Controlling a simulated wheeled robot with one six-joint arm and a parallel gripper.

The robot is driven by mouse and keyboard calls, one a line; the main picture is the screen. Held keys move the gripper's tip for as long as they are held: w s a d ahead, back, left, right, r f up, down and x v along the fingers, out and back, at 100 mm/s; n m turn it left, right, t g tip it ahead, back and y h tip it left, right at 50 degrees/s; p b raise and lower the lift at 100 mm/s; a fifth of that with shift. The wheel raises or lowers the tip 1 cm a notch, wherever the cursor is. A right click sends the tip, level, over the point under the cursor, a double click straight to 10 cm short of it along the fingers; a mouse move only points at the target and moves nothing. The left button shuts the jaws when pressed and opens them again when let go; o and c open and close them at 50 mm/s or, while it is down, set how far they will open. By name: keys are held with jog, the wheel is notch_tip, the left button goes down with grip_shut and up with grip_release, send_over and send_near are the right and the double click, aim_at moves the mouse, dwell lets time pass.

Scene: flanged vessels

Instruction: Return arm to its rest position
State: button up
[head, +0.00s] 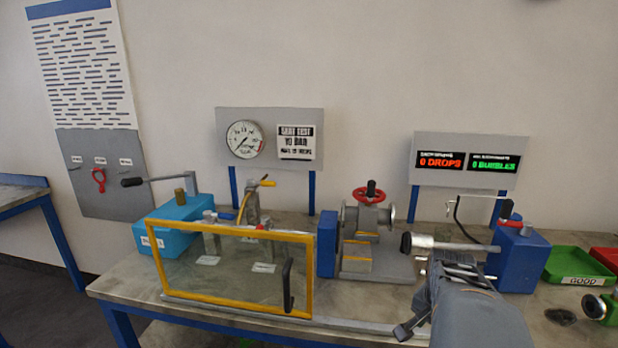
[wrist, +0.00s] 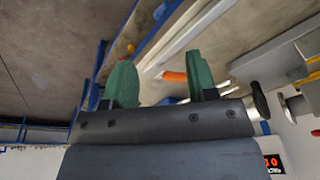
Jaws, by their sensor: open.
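My gripper (head: 455,266) is in the lower right of the head view, in front of the bench rig. In the wrist view my gripper (wrist: 161,78) shows two green finger pads set well apart, with nothing held between them. My grey arm link runs down to the bottom edge of the head view. The valve with a red handwheel (head: 372,194) stands clamped on the rig just left of and behind my gripper. From the head view I cannot tell the exact gap between my gripper and the rig.
A yellow-framed clear guard (head: 232,272) stands at the bench front. A blue block with a grey rod (head: 518,262) is close beside my gripper. A green tray (head: 577,266) lies to the right. A gauge panel (head: 270,136) and a display panel (head: 468,160) stand behind.

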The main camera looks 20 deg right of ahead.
jog(key=w+a+n+t+y, duration=0.1)
jog(key=a+n, duration=0.6)
jog(key=a, duration=0.5)
jog(key=w+a+r+n+t+y+p, duration=0.1)
jog(key=w+a+n, duration=0.1)
jog(key=a+n, duration=0.6)
jog(key=a, duration=0.5)
jog(key=shift+w, duration=0.25)
jog(key=shift+c, duration=0.3)
